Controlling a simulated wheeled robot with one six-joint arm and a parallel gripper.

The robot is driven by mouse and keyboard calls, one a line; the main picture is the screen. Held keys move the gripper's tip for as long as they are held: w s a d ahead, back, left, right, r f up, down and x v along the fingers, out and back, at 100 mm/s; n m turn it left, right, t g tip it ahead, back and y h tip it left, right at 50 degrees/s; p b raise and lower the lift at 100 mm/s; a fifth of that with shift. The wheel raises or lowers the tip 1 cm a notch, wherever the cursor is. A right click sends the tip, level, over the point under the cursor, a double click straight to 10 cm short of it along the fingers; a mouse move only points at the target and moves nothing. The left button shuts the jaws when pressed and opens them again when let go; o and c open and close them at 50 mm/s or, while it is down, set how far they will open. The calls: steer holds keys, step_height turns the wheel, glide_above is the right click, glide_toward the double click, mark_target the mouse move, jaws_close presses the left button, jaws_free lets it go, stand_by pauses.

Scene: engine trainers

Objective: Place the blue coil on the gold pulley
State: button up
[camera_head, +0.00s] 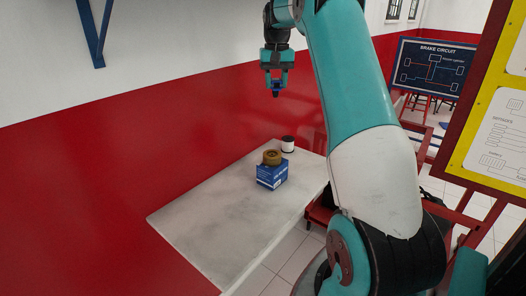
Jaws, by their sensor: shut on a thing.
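My gripper (276,84) is high above the table, near the top middle of the head view, pointing down. It is shut on a small dark blue thing, the blue coil (276,92), whose lower part shows between and below the fingertips. The gold pulley (272,157) sits on top of a blue and white box (271,176) on the table. The coil appears well above the pulley and apart from it. How exactly the two line up in depth I cannot tell.
The pale table (215,220) stands against the red wall, its near left part bare. A black and white cylinder (288,144) stands behind the box. A brake circuit board (436,68) and a yellow-framed poster (497,135) are on the right.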

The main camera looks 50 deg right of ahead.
steer(key=shift+w+f, duration=0.1)
steer(key=shift+f, duration=0.2)
steer(key=shift+w+a+f+p, duration=0.15)
steer(key=shift+f+p, duration=0.95)
steer(key=shift+f, duration=3.75)
steer(key=shift+w+a+f+p, duration=0.1)
steer(key=shift+f+p, duration=0.95)
steer(key=shift+f, duration=3.8)
steer(key=o, duration=1)
steer(key=shift+f, duration=0.1)
